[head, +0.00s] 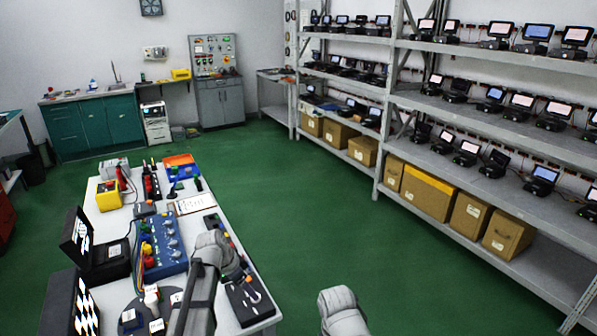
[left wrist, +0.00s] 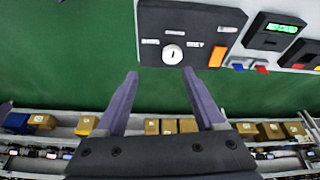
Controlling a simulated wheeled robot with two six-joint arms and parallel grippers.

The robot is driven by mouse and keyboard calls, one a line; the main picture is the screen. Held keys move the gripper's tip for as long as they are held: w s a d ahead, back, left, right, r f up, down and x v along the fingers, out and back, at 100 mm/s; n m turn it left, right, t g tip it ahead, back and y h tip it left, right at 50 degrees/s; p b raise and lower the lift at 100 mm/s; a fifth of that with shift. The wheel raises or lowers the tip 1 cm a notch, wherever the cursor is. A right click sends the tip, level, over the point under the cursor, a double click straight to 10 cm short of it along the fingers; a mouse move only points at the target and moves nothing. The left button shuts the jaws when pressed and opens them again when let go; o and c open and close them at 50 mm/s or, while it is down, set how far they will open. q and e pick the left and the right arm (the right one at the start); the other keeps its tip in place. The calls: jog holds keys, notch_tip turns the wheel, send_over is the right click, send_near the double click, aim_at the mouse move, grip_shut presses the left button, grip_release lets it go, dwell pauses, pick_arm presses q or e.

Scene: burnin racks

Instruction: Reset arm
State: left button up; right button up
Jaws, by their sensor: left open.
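My left arm (head: 205,275) reaches over the right side of the white worktable (head: 262,327) in the head view. In the left wrist view my left gripper (left wrist: 160,73) has its two dark fingers spread, with nothing between them. Just beyond the fingertips is a black box (left wrist: 210,18) with a round white key switch (left wrist: 172,54) and an orange button (left wrist: 217,57). I cannot tell whether the fingertips touch it. A grey part of my right arm (head: 343,312) shows at the bottom of the head view; its gripper is out of view.
The table holds a blue box with knobs (head: 165,253), a yellow meter (head: 108,196), a black device with a raised screen (head: 101,262) and an orange-blue bin (head: 182,167). Racks with screens and cardboard boxes (head: 427,193) line the right. Green floor (head: 305,220) between is clear.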

pick_arm(q)
jog(key=s+d+n+g+y, duration=0.1)
jog(key=s+d+n+y, duration=0.1)
jog(key=s+d, duration=0.5)
jog(key=s+d+f+n+g+y, duration=0.1)
jog(key=s+d+n+g+y, duration=0.1)
jog(key=s+d, duration=0.5)
jog(key=s+n, duration=0.1)
jog(key=s, duration=0.5)
jog(key=shift+s+d+n+y, duration=0.25)
jog(key=shift+d+n+y, duration=0.05)
jog(key=shift+d, duration=0.1)
jog(key=shift+f, duration=0.15)
